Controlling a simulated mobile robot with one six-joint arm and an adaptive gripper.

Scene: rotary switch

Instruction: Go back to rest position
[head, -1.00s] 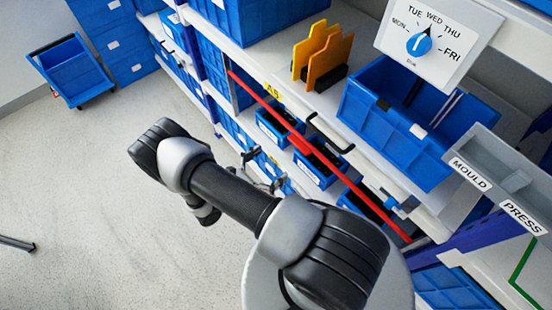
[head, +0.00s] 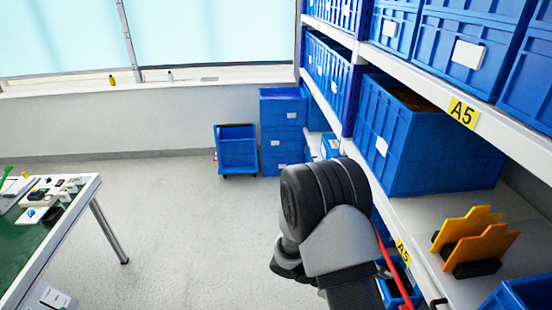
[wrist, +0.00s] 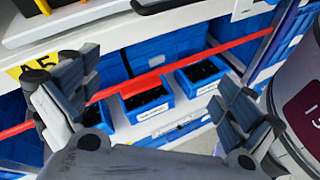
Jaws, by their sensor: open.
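My gripper (wrist: 158,112) shows in the wrist view with its two fingers spread wide apart and nothing between them. Beyond the fingers are the shelf with small blue bins and a red bar. In the head view my arm reaches up at the lower middle, close beside the shelving, and hides part of it. The gripper itself is out of sight in the head view. The rotary switch is in neither current view.
A shelving rack with large blue crates (head: 430,150) fills the right. Orange plates (head: 478,243) stand on its lower shelf. The red bar (wrist: 165,74) crosses its front. A blue cart (head: 237,150) stands at the back wall. A workbench (head: 60,225) is at left; open floor (head: 170,230) lies between.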

